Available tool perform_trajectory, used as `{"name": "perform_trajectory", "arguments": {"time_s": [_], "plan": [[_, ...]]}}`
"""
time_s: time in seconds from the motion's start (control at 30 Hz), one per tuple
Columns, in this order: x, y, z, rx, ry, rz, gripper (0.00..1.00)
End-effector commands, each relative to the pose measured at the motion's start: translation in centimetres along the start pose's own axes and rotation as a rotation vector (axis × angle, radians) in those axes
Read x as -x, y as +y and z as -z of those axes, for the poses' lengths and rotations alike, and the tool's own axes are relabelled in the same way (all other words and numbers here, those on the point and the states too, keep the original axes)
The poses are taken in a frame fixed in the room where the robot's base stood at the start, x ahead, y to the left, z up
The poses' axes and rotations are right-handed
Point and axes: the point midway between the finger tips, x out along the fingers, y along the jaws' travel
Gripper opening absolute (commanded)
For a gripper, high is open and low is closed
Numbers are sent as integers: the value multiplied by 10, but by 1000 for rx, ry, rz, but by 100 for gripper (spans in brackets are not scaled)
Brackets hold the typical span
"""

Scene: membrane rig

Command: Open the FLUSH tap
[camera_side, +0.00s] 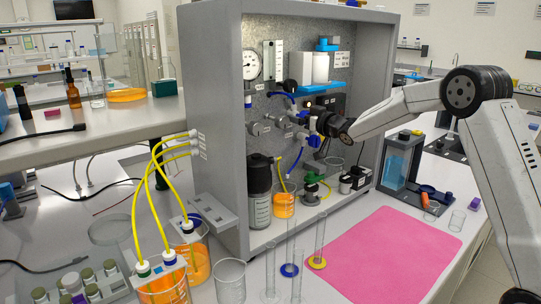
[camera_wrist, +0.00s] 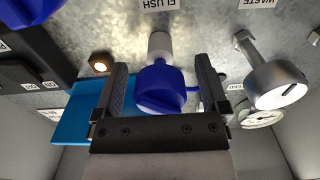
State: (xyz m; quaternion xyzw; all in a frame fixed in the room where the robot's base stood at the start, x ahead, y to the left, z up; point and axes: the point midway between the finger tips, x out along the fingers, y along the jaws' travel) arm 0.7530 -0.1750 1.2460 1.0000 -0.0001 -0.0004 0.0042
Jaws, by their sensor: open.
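In the wrist view the FLUSH tap has a blue knob (camera_wrist: 160,90) on a pale stem, below a label reading FLUSH (camera_wrist: 158,3). My gripper (camera_wrist: 160,75) is open, with one finger on each side of the blue knob. I cannot tell whether the fingers touch it. In the side view my gripper (camera_side: 322,130) is inside the grey cabinet, close to the back panel, and the arm hides part of the taps there.
A metal WASTE tap (camera_wrist: 278,84) is right of the gripper in the wrist view. A blue shelf (camera_wrist: 80,120) and a lit round lamp (camera_wrist: 100,62) are on the left. The cabinet (camera_side: 215,110) encloses the panel. A pink mat (camera_side: 385,255) lies clear in front.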

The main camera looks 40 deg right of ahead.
Motion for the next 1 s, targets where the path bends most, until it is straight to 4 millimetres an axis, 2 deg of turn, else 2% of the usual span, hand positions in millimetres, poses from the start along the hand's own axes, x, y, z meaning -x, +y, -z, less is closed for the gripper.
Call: {"name": "perform_trajectory", "arguments": {"time_s": [0.47, 0.7, 0.77, 1.0], "plan": [[-7, 0, 0, 0, 1, 0, 94], [-7, 0, 0, 0, 1, 0, 17], [-7, 0, 0, 0, 1, 0, 0], [-6, 0, 0, 17, 1, 0, 0]]}}
